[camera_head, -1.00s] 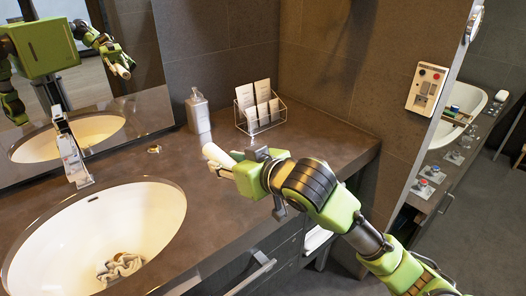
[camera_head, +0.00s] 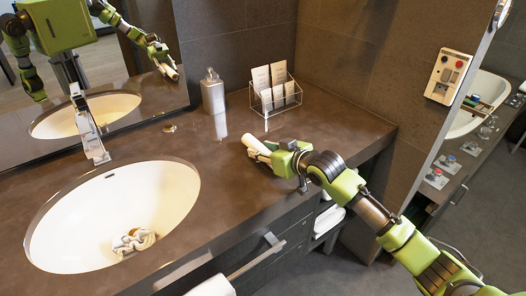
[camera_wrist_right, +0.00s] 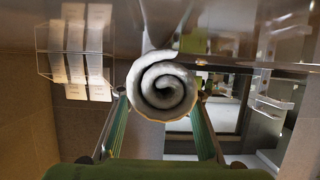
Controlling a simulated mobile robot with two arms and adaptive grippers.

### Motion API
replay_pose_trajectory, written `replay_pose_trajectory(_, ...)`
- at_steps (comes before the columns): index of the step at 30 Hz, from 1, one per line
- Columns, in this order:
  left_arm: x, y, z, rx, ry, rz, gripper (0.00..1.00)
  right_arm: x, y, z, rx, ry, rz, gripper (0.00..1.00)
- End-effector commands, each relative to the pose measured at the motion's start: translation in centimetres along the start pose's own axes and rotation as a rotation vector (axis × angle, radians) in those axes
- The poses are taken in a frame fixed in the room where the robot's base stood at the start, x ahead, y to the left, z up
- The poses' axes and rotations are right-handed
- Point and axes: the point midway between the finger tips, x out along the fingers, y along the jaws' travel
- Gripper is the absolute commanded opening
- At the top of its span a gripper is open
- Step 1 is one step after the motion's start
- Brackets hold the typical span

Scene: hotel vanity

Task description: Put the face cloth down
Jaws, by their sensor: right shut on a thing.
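The face cloth (camera_head: 257,146) is a white roll. My right gripper (camera_head: 275,154) is shut on it, and it sticks out from the fingers to the left over the dark counter (camera_head: 200,150). I cannot tell whether it touches the surface. In the right wrist view, the spiral end of the roll (camera_wrist_right: 163,90) faces the camera between the fingers of the right gripper (camera_wrist_right: 162,105). My left gripper is not directly in view; the mirror (camera_head: 110,50) shows a reflection of my body and arms.
A soap bottle (camera_head: 213,93) and a wire holder with cards (camera_head: 275,95) stand at the back of the counter. A rail (camera_head: 258,255) with a white towel (camera_head: 212,287) runs along the front.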

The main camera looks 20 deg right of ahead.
Motion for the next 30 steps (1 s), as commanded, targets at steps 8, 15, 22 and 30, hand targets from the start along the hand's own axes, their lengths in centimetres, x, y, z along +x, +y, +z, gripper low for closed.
replay_pose_trajectory(8, -0.1, 0.0, 0.0, 0.0, -0.001, 0.0, 0.4, 0.3, 0.0, 0.7, -0.001, 0.003, 0.001, 0.15)
replay_pose_trajectory(15, -0.1, 0.0, 0.1, 0.0, -0.002, 0.0, 0.4, 0.4, 0.0, 0.8, -0.001, 0.003, 0.001, 0.5)
replay_pose_trajectory(22, -0.1, 0.1, 0.1, 0.0, -0.002, 0.001, 0.4, 0.4, 0.0, 0.8, -0.001, 0.003, 0.001, 0.5)
replay_pose_trajectory(30, -0.1, 0.1, 0.1, 0.0, -0.003, 0.001, 0.4, -1.0, 0.1, 0.7, -0.002, 0.003, 0.002, 0.5)
